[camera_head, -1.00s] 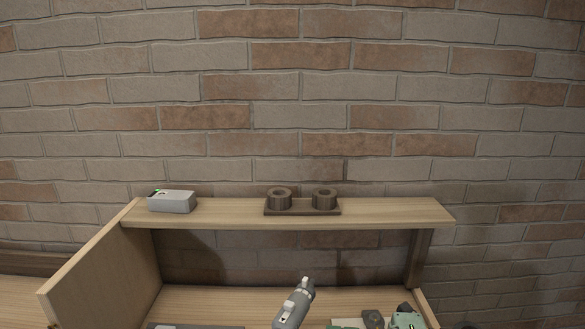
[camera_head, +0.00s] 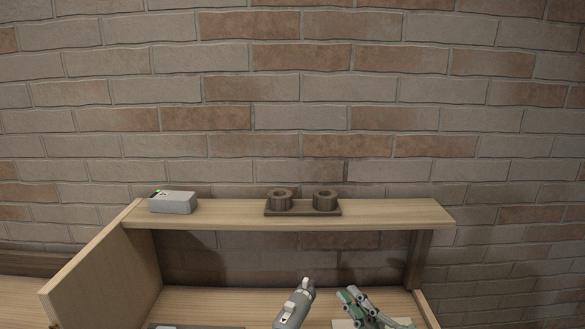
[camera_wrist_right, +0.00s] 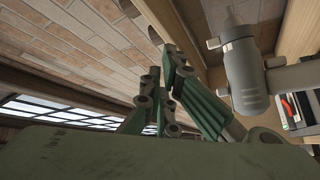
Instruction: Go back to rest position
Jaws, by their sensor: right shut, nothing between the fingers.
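My right gripper (camera_head: 350,293), with green fingers and grey joints, is at the bottom of the head view, right of centre. It is above the lower worktop, just right of an upright grey device (camera_head: 295,305). In the right wrist view the fingers of my right gripper (camera_wrist_right: 160,78) are together with nothing between them. The grey device also shows there (camera_wrist_right: 243,75), to the right of the fingers; I cannot tell the exact gap. My left gripper is in neither view.
A wooden shelf (camera_head: 230,214) spans the bench ahead. It bears a grey box (camera_head: 173,203) with a green light and a brown holder (camera_head: 303,212) with two round cups. A wooden side panel (camera_head: 105,268) stands left. A brick wall (camera_head: 290,100) is behind.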

